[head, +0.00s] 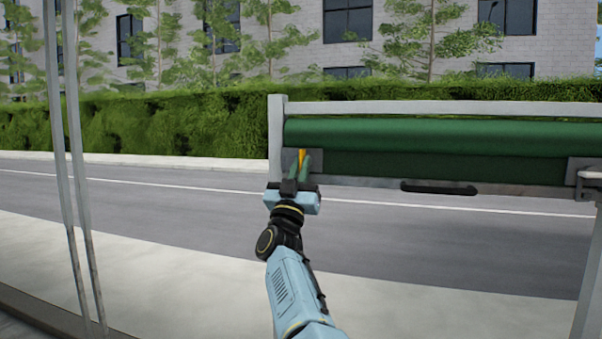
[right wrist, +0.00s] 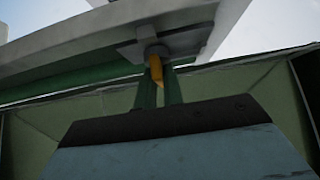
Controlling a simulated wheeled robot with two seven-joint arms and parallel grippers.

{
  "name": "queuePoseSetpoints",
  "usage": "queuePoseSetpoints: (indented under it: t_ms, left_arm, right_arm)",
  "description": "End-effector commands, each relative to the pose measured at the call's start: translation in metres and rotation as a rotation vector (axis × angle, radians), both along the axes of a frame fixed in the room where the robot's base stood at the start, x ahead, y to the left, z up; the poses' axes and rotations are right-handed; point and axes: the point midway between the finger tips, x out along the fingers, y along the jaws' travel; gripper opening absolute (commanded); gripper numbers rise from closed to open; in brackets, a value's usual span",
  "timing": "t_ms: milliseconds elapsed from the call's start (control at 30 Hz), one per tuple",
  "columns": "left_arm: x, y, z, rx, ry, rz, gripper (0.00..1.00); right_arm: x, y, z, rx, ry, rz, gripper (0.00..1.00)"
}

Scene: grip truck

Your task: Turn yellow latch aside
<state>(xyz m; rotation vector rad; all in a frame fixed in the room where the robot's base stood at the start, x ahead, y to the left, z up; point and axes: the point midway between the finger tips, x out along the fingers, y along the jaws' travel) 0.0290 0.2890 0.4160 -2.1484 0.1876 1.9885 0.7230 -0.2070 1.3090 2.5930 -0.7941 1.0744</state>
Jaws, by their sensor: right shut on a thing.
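The yellow latch (head: 302,157) is a small upright piece at the left end of the green roller door, beside the pale frame post. In the right wrist view the yellow latch (right wrist: 156,67) hangs from a grey bracket (right wrist: 150,40). My right gripper (head: 303,165) is at the latch, its green fingers shut on it. The right wrist view shows the fingers (right wrist: 158,85) on either side of the latch, hiding part of it. My left gripper is in neither view.
The green roller door (head: 420,135) spans the right side, with a black handle (head: 438,187) at its lower edge. Grey poles (head: 66,150) stand at the left. A road (head: 150,205) and a hedge (head: 130,125) lie beyond.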

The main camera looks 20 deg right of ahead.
Motion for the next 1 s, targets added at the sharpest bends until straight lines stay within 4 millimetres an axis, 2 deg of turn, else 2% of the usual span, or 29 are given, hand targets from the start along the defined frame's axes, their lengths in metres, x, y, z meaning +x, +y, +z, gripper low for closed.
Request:
queuePoseSetpoints:
  t_ms: [467,500,667,1000]
  left_arm:
    - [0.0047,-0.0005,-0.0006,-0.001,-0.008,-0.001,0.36]
    - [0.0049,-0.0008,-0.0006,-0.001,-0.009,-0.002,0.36]
    - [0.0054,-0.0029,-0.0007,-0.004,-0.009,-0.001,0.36]
    - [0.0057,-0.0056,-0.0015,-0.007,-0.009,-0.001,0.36]
  right_arm:
    - [0.0001,-0.0006,0.0007,0.016,-0.009,0.001,0.0]
    - [0.0001,-0.0006,0.0007,0.016,-0.009,0.001,0.11]
    - [0.0001,-0.0006,0.0007,0.015,-0.01,0.001,0.31]
    - [-0.0006,0.0018,-0.003,0.013,-0.007,0.001,0.31]
